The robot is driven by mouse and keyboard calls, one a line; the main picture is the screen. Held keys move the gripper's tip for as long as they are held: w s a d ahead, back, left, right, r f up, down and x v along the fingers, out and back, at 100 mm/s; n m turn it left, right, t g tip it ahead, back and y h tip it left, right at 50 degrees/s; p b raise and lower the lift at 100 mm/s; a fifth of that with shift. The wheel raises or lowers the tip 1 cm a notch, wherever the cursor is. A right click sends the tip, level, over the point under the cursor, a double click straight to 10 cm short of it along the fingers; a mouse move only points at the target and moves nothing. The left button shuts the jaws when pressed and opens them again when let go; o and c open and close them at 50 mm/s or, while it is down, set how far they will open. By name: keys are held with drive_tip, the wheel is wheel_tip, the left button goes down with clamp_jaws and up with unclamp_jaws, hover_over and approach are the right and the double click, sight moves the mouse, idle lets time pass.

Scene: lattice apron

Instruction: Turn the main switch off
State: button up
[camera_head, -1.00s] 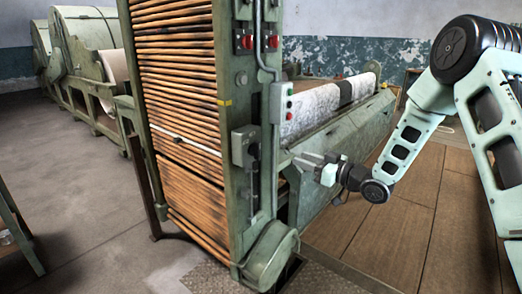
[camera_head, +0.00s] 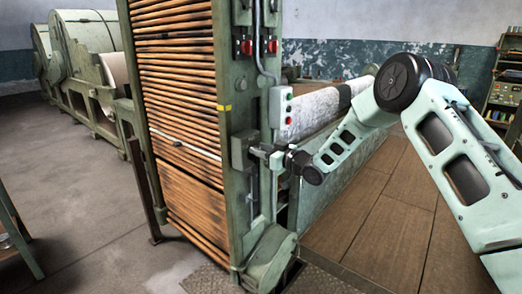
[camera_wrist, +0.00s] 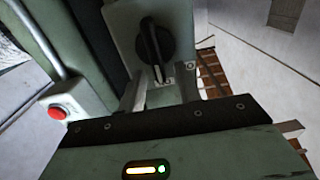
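The main switch shows in the wrist view as a black rotary knob (camera_wrist: 155,42) on a pale grey-green box (camera_wrist: 181,25). Its grip bar points down the picture, towards my gripper. In the head view the switch box (camera_head: 240,151) sits on the machine's green upright, and my gripper hides most of the knob. My gripper (camera_head: 261,152) is right in front of the box. In the wrist view my gripper (camera_wrist: 162,84) has its two fingers apart, one on each side of the knob's lower end. I cannot tell whether they touch it.
A box with red and green buttons (camera_head: 281,106) is just right of the switch on the upright; its red button (camera_wrist: 57,112) is at the left in the wrist view. Two red switches (camera_head: 258,46) are higher up. Wooden slats (camera_head: 180,120) fill the left side. Brown floor (camera_head: 375,225) lies open at right.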

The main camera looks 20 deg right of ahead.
drive_tip(key=shift+w+a, duration=0.15)
drive_tip(key=shift+c, duration=0.3)
clamp_jaws()
